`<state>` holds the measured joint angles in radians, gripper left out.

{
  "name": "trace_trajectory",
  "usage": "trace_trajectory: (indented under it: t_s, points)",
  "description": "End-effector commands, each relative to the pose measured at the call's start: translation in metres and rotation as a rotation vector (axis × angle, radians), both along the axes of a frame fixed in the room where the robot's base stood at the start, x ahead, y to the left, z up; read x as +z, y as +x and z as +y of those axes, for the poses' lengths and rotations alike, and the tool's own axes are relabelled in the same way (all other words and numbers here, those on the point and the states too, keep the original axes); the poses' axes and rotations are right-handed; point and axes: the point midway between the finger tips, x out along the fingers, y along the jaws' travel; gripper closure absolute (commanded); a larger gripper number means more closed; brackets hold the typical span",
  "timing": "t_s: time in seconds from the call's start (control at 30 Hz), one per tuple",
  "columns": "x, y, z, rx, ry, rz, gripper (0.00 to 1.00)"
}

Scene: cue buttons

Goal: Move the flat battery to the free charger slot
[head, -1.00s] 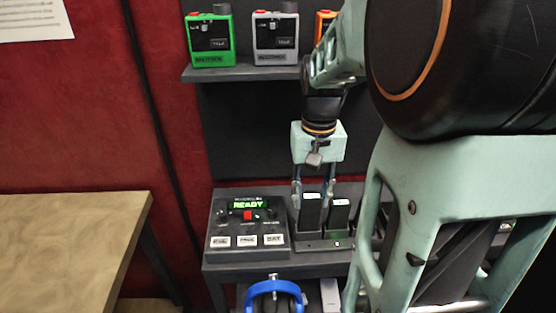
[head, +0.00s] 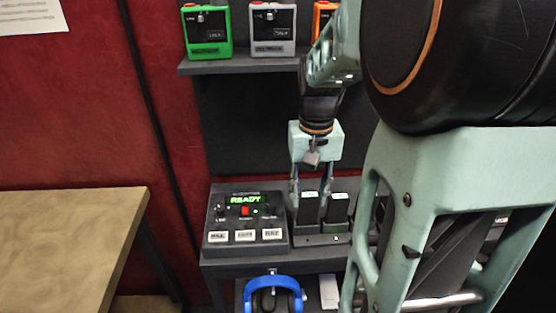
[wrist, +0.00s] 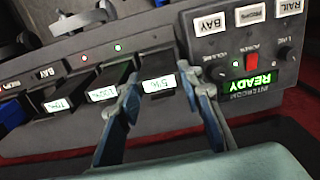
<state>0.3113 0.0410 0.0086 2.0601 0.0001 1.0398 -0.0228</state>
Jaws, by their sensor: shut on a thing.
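My gripper (head: 310,195) is shut on a dark battery (head: 308,210), with one finger on each side of it. In the wrist view, this battery's lit display (wrist: 158,82) seems to read 5%, and it stands upright at the charger (wrist: 90,72). Its lower end is hidden, so I cannot tell how deep it sits. A second battery (head: 337,208) stands beside it to the right; its display (wrist: 102,95) seems to read 100%. A third display (wrist: 57,103) sits farther left in the wrist view, too blurred to read surely.
The intercom panel (head: 245,218), lit READY, stands left of the charger. Blue headphones (head: 272,288) are below. A shelf (head: 255,64) above holds green, grey and orange boxes. A wooden table (head: 65,235) is at the left.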

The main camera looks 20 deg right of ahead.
Motion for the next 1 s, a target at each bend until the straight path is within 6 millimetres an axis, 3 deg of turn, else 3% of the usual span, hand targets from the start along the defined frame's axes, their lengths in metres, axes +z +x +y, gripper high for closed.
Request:
trace_trajectory:
  t_s: [0.47, 0.5, 0.6, 0.7, 1.0]
  points:
    - [-0.0084, 0.0001, 0.0000, 0.000, 0.000, 0.000, 1.00]
    - [-0.0084, 0.0001, 0.0000, 0.000, 0.000, 0.000, 0.65]
    - [-0.0083, 0.0001, 0.0000, 0.000, 0.000, 0.000, 0.54]
    - [-0.0083, 0.0001, 0.0000, 0.000, 0.000, 0.000, 0.46]
    - [-0.0061, 0.0002, -0.0001, 0.000, 0.000, 0.000, 0.46]
